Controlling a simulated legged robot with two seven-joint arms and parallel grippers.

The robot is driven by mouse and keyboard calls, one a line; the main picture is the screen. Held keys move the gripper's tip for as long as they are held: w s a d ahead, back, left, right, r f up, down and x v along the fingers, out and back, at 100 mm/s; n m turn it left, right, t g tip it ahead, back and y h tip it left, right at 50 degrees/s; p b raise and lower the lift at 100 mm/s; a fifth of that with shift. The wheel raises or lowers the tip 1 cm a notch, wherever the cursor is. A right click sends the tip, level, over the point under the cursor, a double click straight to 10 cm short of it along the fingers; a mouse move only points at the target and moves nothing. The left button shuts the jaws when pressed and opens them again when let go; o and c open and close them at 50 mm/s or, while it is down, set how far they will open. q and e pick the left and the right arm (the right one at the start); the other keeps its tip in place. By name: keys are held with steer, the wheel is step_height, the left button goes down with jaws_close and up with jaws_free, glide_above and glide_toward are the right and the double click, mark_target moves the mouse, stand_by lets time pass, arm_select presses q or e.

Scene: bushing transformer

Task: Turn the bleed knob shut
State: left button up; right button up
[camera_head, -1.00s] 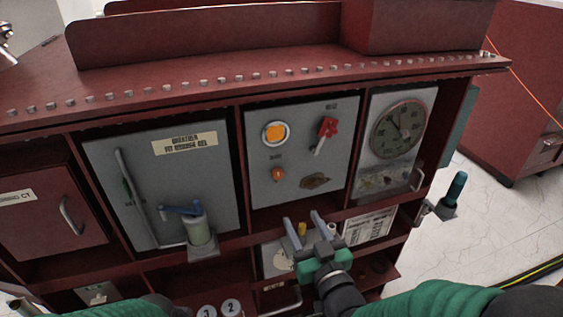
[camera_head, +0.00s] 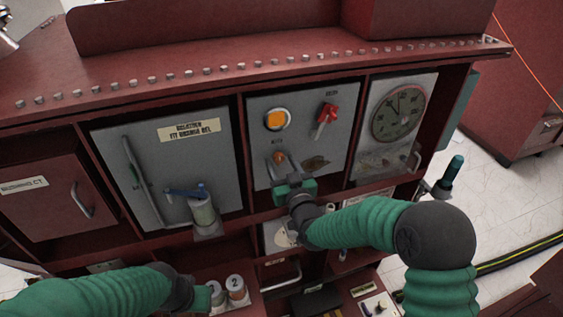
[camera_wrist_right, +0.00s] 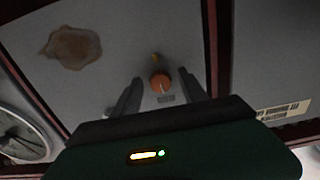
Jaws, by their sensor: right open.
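The open right gripper (camera_wrist_right: 160,88) holds nothing. My left gripper (camera_head: 200,297) is low at the bottom, near numbered cylinders; its fingers are not clear.
A red-handled valve (camera_head: 326,115) and the orange button (camera_head: 277,119) are on the same panel. A blue lever (camera_head: 188,192) projects at the left. A round gauge (camera_head: 399,115) is at the right. Red cabinet dividers frame the panel.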

jaws_close()
steer(key=shift+f+m+b, duration=0.15)
steer(key=shift+m+b, duration=0.35)
steer(key=shift+b, duration=0.4)
steer(key=shift+r, duration=0.2)
jaws_free()
